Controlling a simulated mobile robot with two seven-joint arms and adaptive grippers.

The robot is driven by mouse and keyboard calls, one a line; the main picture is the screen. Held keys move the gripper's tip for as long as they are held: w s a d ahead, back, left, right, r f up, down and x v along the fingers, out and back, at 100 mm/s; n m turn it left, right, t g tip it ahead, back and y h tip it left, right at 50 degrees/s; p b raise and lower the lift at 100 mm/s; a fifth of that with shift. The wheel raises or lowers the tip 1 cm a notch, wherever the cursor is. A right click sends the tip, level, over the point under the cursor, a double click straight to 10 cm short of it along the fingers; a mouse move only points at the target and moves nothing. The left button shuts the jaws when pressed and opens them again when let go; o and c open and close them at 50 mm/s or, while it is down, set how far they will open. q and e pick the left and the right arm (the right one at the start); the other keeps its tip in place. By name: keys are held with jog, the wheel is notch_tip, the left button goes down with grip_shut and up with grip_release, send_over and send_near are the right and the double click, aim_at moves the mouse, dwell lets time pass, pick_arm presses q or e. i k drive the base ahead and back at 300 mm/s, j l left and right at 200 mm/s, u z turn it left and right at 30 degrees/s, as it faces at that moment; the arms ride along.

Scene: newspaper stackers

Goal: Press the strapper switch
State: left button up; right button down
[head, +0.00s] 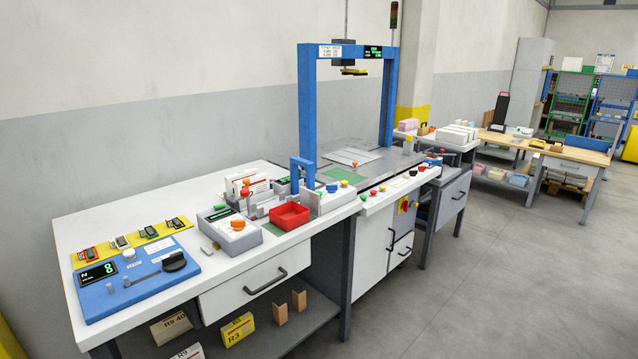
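The strapper (307,110) is a tall blue arch over a grey worktop in the middle of the head view. On its white cabinet front sits a red and yellow switch (403,206). Along the white front rail above it are several small coloured buttons (382,188), red, green and yellow among them. I cannot tell from labels which of these is the task's switch. A small display (373,52) glows on the arch's top beam. A grey plate lies on the worktop under the arch. Neither of my grippers shows in this view.
A white bench (170,222) on the left holds a blue panel (140,295), a grey box with a red-orange knob (237,225) and a red tray (289,217). Further benches and shelves stand at the back right. The grey floor (480,290) in front is clear.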

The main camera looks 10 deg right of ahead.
aim_at(405, 205)
jog(key=i+l+u, duration=0.1)
jog(key=i+l, duration=0.25)
jog(key=l, duration=0.15)
jog(key=i+l, duration=0.3)
jog(key=l, duration=0.2)
jog(key=i+l+u, duration=0.15)
jog(key=i+l, duration=0.15)
jog(key=l, duration=0.2)
jog(key=i+l, duration=0.3)
jog(key=l, duration=0.2)
jog(key=i+l+u, duration=0.15)
jog(key=i+l, duration=0.15)
jog(key=l, duration=0.25)
jog(key=i+l, duration=0.25)
jog(key=l, duration=0.35)
jog(key=i+l+u, duration=0.15)
jog(key=l, duration=0.4)
jog(key=i+l, duration=0.35)
jog(key=l, duration=0.25)
jog(key=u, duration=0.05)
